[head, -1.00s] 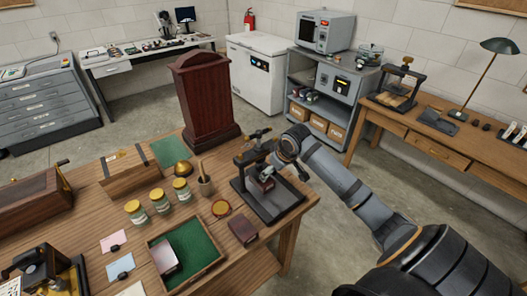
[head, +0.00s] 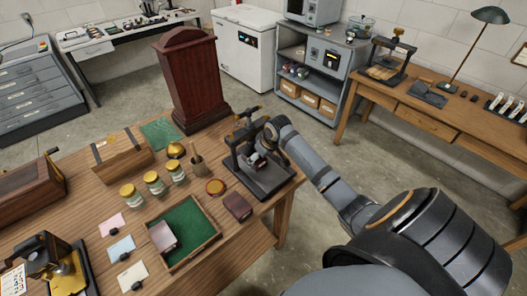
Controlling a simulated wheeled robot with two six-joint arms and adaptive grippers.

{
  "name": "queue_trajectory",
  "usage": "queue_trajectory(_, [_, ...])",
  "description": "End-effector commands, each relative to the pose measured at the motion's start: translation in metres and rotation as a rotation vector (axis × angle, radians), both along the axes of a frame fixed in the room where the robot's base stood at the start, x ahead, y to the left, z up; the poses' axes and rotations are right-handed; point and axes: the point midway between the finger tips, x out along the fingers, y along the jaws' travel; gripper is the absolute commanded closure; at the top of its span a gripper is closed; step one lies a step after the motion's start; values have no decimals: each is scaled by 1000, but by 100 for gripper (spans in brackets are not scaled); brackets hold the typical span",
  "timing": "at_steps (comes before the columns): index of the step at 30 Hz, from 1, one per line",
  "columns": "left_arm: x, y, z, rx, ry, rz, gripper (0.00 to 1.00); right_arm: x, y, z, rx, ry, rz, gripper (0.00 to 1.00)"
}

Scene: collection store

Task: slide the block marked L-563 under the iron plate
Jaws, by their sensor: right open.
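A small dark press (head: 248,129) with a screw on top stands at the table's right end on a flat dark base (head: 274,187). Its iron plate is largely hidden behind my right gripper. My right gripper (head: 263,157) is open at the press, low over the base. A dark red block (head: 238,207) lies on the table in front of the press. Another block (head: 163,236) lies in a green-lined tray (head: 207,250). No marking is readable. My left gripper is out of view.
Coloured cards (head: 122,248) lie left of the tray. A second press (head: 390,62) is on the far table.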

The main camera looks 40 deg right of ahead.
Motion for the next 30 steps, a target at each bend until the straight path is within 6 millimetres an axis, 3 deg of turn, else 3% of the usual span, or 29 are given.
queue_trajectory(6, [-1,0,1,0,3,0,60,8,0,-18,0,-1,0,17])
queue_trajectory(16, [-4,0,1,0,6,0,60,9,0,-21,-1,-1,1,17])
queue_trajectory(30, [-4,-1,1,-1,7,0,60,9,0,-21,-1,-1,1,80])
